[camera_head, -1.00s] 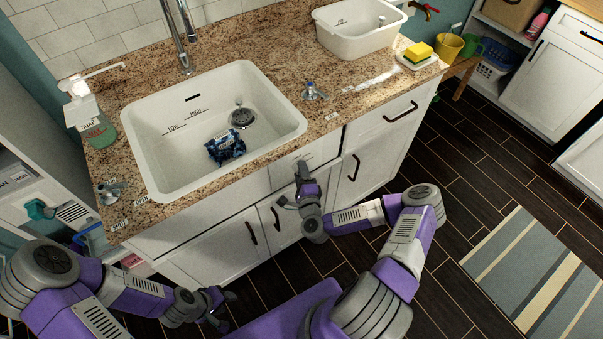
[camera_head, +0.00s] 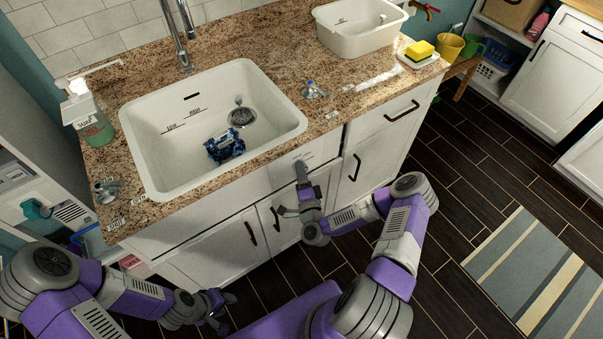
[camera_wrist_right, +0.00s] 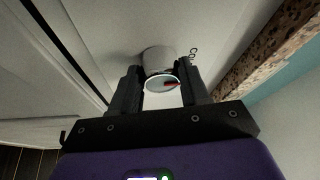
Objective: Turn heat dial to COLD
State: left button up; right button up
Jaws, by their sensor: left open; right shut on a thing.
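The heat dial (camera_wrist_right: 160,64) is a pale round knob with a red pointer mark on its face, on the white front panel. Dark letters starting "CO" (camera_wrist_right: 193,54) are printed beside it, partly cut off. In the right wrist view, the fingers of my right gripper (camera_wrist_right: 160,88) stand on either side of the dial and are shut on it. The red mark points right in that view. In the head view, my right gripper (camera_head: 303,180) is at the cabinet front below the sink and hides the dial. My left gripper (camera_head: 222,303) is open and empty, low at the left.
The white sink (camera_head: 215,125) holds a blue patterned cloth (camera_head: 225,146). A soap bottle (camera_head: 88,115) stands at the left of the granite counter (camera_head: 285,60). A white tub (camera_head: 358,35) and yellow sponge (camera_head: 420,50) are at the right. Cabinet handles (camera_head: 275,218) flank my right gripper.

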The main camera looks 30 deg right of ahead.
jog(key=shift+r, duration=0.1)
jog(key=o, duration=1.1)
jog(key=shift+c, duration=0.2)
jog(key=v, duration=0.7)
jog(key=shift+s+p, duration=0.25)
jog(key=shift+p, duration=0.2)
jog(key=shift+a, duration=0.1)
